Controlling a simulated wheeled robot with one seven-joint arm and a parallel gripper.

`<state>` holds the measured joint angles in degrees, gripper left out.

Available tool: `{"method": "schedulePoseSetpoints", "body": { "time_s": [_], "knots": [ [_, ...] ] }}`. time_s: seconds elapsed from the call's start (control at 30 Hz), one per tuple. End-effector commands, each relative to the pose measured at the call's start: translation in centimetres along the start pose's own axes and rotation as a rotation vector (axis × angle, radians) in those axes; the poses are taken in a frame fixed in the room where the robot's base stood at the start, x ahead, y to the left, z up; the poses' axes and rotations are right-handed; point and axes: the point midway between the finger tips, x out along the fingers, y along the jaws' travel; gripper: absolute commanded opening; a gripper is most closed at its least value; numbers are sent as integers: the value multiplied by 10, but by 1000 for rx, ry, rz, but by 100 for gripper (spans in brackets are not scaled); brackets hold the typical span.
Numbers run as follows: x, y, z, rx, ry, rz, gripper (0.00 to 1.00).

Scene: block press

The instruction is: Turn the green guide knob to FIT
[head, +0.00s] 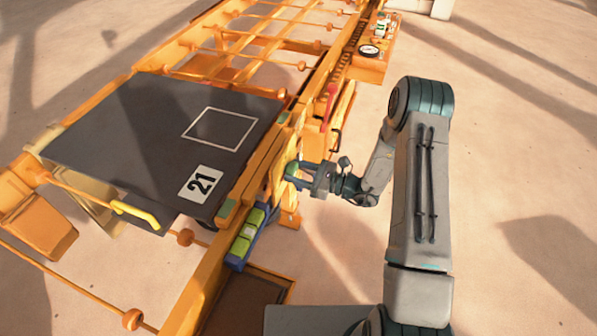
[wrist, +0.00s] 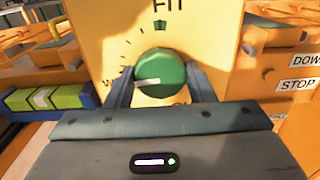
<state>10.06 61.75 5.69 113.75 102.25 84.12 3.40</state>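The green guide knob (wrist: 160,72) sits on a yellow panel (wrist: 105,30) in the wrist view. Its white pointer line points left, toward a label starting with W that a finger partly hides. The FIT label (wrist: 169,5) is above the knob, cut by the picture's top edge, with a small green mark under it. My gripper (wrist: 160,80) has one finger on each side of the knob, and both appear to touch it. In the head view my gripper (head: 296,175) reaches the panel from the right, and the knob (head: 291,168) shows partly at its fingertips.
A blue holder with green blocks (head: 248,230) is left of the panel; it also shows in the wrist view (wrist: 45,98). DOWN and STOP labels (wrist: 297,86) lie to the right. A dark plate marked 21 (head: 130,130) covers the press. A red lever (head: 329,100) stands behind the panel.

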Motion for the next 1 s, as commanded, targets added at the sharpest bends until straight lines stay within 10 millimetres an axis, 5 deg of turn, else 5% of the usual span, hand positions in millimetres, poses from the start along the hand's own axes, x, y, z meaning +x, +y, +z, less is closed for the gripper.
{"method": "schedulePoseSetpoints", "body": {
  "time_s": [0.37, 1.0],
  "knots": [
    [-1, 0, 1, 101, 0, 0, 26],
    [-1, 0, 2, 672, -1, 0, 26]
  ]
}}
